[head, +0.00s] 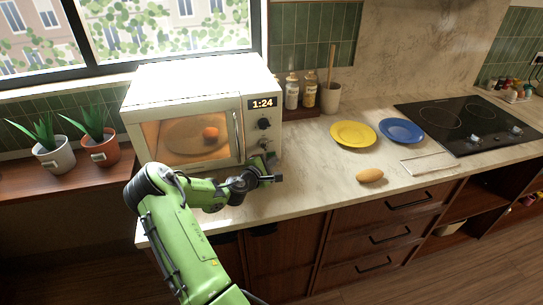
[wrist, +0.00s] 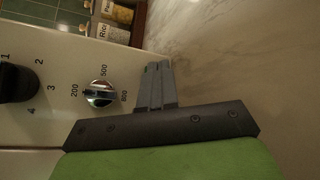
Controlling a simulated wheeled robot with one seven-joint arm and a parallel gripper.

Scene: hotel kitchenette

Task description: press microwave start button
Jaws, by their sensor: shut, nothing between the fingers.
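The white microwave (head: 190,82) stands on the counter with its door closed, its window lit orange and a round orange-red item inside. Its display (head: 262,103) reads 1:24. Two dials sit below: an upper dark knob (head: 264,124) and a lower one (head: 262,141). In the wrist view, the silver dial (wrist: 98,92) is marked 200, 500, 800, and the black knob (wrist: 15,82) is at the left edge. My gripper (head: 268,161) is shut and empty at the panel's lower end; its fingertips (wrist: 158,68) are beside the silver dial. I cannot make out the start button; my gripper covers part of the panel.
Spice jars (head: 292,92) and a utensil pot (head: 330,97) stand right of the microwave. A yellow plate (head: 353,134), blue plate (head: 401,130) and brown oval item (head: 370,175) lie farther right. Potted plants (head: 53,156) stand left. The counter just right of my gripper is clear.

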